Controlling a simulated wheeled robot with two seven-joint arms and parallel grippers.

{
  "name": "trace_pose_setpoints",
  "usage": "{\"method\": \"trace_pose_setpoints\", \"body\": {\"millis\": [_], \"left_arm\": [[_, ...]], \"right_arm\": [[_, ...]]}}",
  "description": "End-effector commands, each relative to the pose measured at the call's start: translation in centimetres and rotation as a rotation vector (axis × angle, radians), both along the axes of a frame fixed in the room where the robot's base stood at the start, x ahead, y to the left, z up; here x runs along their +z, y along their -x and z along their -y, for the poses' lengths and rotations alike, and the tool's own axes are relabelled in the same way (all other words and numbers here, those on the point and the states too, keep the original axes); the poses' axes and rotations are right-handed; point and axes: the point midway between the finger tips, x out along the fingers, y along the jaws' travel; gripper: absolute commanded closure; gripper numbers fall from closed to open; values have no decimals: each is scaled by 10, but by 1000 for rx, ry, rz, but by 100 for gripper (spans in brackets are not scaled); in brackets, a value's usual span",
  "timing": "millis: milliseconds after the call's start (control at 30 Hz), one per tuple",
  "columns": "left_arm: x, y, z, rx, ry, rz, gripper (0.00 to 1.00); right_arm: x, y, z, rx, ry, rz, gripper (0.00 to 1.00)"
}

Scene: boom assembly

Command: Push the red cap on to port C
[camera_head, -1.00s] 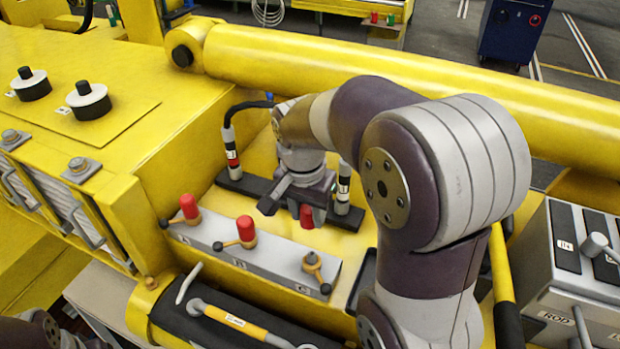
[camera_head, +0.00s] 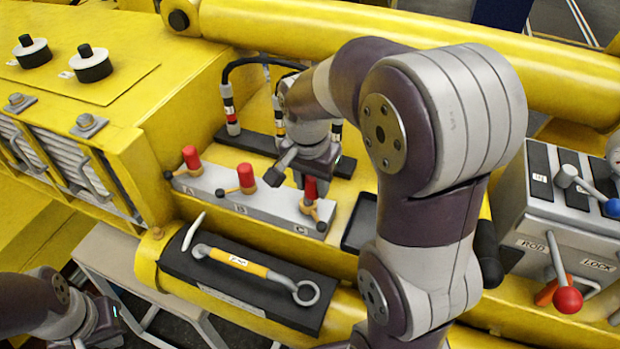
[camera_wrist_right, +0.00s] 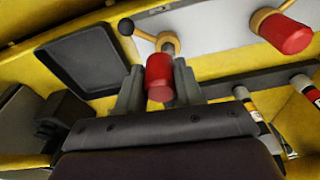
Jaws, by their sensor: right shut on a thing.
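My right gripper (camera_head: 308,178) is shut on a red cap (camera_head: 310,189) over port C at the right end of the grey block (camera_head: 255,202). In the right wrist view, the red cap (camera_wrist_right: 159,76) sits between the two grey fingers, in front of the brass port C (camera_wrist_right: 152,36) with its dark-knobbed lever. The cap's lower end meets or nearly meets port C; I cannot tell how far on it is. Ports A and B bear red caps (camera_head: 191,157) (camera_head: 246,177). My left gripper (camera_head: 100,325) is low at the left, partly cut off, its fingers unclear.
A black tray (camera_head: 361,222) lies right of the block. Black hoses with banded ends (camera_head: 231,108) stand behind it. A yellow-handled wrench (camera_head: 240,262) lies on a dark pad in front. A lever box (camera_head: 560,215) stands at the right.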

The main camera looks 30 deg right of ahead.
Motion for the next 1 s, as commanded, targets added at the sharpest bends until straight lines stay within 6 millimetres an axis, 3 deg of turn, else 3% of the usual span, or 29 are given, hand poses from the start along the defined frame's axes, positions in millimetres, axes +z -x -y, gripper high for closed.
{"method": "trace_pose_setpoints", "body": {"millis": [1000], "left_arm": [[1,0,0,0,0,0,100]], "right_arm": [[0,-3,-3,0,0,0,94]]}}
